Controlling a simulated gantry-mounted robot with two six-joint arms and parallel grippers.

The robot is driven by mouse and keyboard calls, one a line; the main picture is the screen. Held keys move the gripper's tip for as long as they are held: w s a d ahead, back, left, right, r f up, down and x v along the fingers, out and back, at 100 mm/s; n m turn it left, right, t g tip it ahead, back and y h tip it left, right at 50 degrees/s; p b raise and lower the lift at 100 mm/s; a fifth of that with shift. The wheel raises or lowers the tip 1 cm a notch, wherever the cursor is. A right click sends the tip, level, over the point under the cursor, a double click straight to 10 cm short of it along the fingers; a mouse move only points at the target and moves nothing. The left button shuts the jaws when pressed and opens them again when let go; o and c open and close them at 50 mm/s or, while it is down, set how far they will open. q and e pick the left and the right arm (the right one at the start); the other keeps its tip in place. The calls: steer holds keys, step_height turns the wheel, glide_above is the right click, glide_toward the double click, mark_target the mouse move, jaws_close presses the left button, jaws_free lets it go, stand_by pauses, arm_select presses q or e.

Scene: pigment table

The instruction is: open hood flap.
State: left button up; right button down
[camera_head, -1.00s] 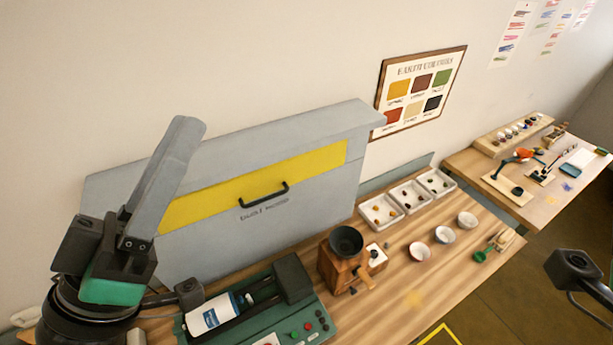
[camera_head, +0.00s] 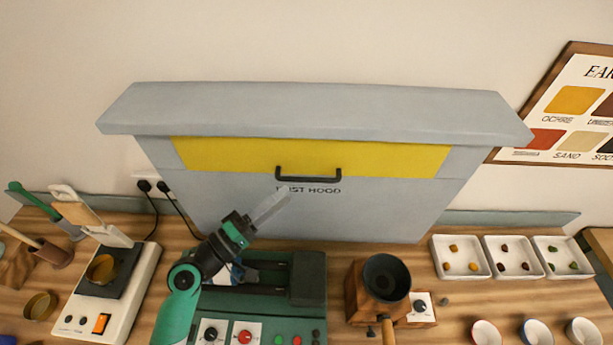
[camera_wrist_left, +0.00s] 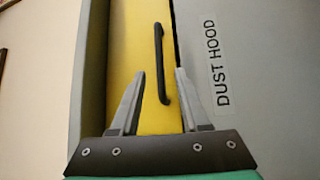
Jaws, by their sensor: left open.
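The grey dust hood (camera_head: 400,200) stands at the back of the bench, with a yellow flap (camera_head: 395,157) across its front. The flap looks closed. A black bar handle (camera_head: 308,177) is mounted on it, above the "DUST HOOD" lettering. My left gripper (camera_head: 275,203) is below and in front of the handle in the head view. In the left wrist view the left gripper (camera_wrist_left: 160,85) is open and empty, its two fingers pointing at the handle (camera_wrist_left: 160,62) on the yellow flap (camera_wrist_left: 140,45). The handle's lower end appears between the fingertips; contact cannot be told. My right gripper is not in view.
A green machine (camera_head: 305,285) sits under the left arm. A wooden grinder (camera_head: 385,285) and white trays (camera_head: 460,272) stand to the right. A white scale (camera_head: 125,295) stands to the left. Bare bench shows between them.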

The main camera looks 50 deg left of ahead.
mark_target(306, 178)
arm_select(q)
steer(key=w, duration=0.5)
steer(key=w+r+p, duration=0.1)
steer(key=w, duration=0.1)
steer(key=shift+w+d, duration=0.2)
steer(key=shift+w, duration=0.2)
jaws_close()
stand_by(0.8)
